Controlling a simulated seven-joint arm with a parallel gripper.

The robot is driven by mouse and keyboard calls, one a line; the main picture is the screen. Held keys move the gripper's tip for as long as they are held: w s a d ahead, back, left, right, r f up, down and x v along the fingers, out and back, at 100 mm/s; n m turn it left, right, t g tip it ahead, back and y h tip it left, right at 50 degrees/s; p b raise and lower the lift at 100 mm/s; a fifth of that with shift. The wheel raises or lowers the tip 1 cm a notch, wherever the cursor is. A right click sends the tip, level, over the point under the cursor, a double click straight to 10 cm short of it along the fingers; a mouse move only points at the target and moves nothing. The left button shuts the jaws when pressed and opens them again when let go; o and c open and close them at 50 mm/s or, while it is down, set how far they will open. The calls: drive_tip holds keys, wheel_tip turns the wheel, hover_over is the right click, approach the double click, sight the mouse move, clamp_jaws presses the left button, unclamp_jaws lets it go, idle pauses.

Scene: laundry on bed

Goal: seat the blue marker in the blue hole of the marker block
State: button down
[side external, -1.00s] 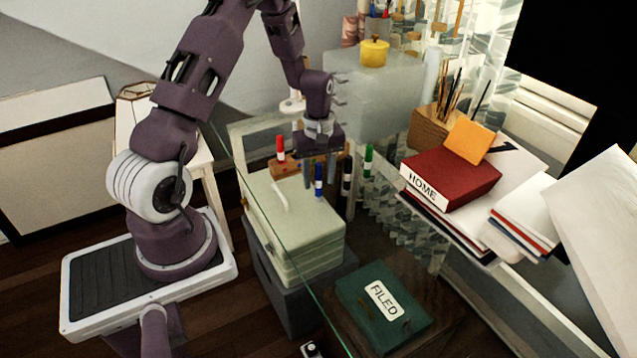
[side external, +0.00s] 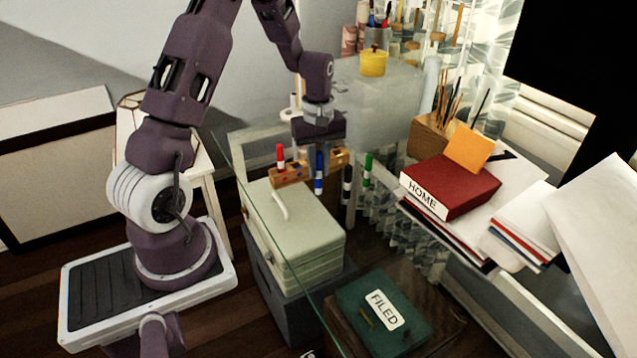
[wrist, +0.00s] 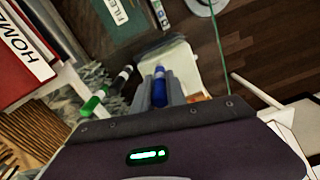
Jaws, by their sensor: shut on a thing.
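The blue marker (side external: 319,182) hangs upright below my gripper (side external: 319,158), which is shut on it. In the wrist view the blue marker (wrist: 159,88) lies between the two grey fingers. The wooden marker block (side external: 290,178) has a red marker (side external: 280,157) standing at its left end. In the side view the blue marker crosses in front of the block's middle, its lower end showing below the block. A dark hole shows at the block's right part; the blue hole cannot be made out. A little of the block (wrist: 197,98) shows beside the fingers in the wrist view.
A black marker (side external: 347,180) and a green marker (side external: 367,168) stand right of the block. A pale green box (side external: 300,235) is in front. A red HOME book (side external: 450,187) on papers is to the right, a green FILED book (side external: 385,315) lower down.

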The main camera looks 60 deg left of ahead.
sight(318, 151)
wheel_tip(318, 151, up, 3)
drive_tip(key=shift+a+r, duration=0.15)
drive_tip(key=shift+r, duration=0.05)
drive_tip(key=a, duration=1.3)
drive_tip(key=shift+m, duration=0.4)
drive_tip(key=f, duration=0.5)
drive_tip(key=a+f, duration=0.1)
drive_tip(key=f, duration=0.2)
drive_tip(key=shift+w+f, duration=0.15)
drive_tip(key=shift+w, duration=0.2)
drive_tip(key=shift+f, duration=0.15)
drive_tip(key=c, duration=1.6)
unclamp_jaws()
